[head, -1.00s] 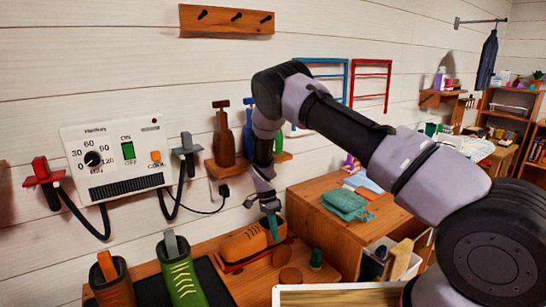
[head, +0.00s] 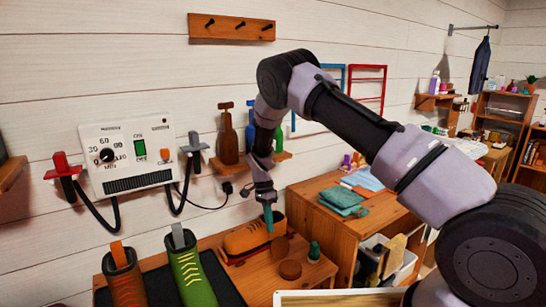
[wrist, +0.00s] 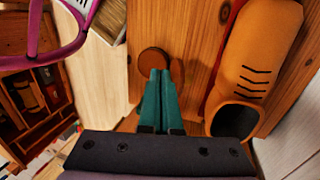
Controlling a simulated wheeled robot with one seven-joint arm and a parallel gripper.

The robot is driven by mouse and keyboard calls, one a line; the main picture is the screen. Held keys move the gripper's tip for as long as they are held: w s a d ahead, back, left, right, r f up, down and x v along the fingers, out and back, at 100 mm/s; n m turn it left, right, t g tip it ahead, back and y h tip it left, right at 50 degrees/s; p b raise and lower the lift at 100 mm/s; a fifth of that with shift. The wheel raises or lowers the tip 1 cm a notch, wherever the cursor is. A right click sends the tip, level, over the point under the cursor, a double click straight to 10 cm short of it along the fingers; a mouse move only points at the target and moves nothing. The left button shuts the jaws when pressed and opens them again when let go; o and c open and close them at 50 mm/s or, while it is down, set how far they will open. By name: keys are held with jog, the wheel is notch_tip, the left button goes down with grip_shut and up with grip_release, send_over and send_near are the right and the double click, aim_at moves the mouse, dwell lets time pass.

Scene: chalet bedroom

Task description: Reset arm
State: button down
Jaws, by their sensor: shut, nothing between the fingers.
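My gripper (head: 268,216) hangs down from my bent arm, above the wooden bench top beside an orange-brown shoe (head: 247,238). In the wrist view its teal fingers (wrist: 160,75) are together with nothing between them. They point toward a round brown disc (wrist: 153,62) on the wood, partly hidden behind their tips. The orange-brown shoe (wrist: 258,70) lies to the right of the fingers there, apart from them. I cannot tell the exact height of the fingertips above the bench.
A brown boot (head: 124,280) and a green boot (head: 190,270) stand at the front left on a dark mat. A wall-mounted control box (head: 128,155) with cables hangs behind.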

jog(key=s+d+r+n+t+y, duration=0.1)
jog(key=d+r, duration=0.3)
jog(key=r, duration=0.7)
jog(key=s+d+r+n+t+y, duration=0.15)
jog(key=d+r, duration=0.35)
jog(key=r, duration=0.6)
jog(key=d+r+t+y, duration=0.1)
jog(key=d+r, duration=0.3)
jog(key=r, duration=0.7)
jog(key=s+d+r+n+t, duration=0.2)
jog(key=s+d+r+t, duration=0.1)
jog(key=s+d+r, duration=0.7)
jog(key=s+d+r+n+t, duration=0.1)
jog(key=s+r, duration=0.1)
jog(key=s, duration=0.4)
jog(key=s+d+r+n+t, duration=0.1)
jog(key=s+d+t, duration=0.1)
jog(key=s, duration=0.5)
jog(key=shift+s+r, duration=0.3)
jog(key=shift+r, duration=0.05)
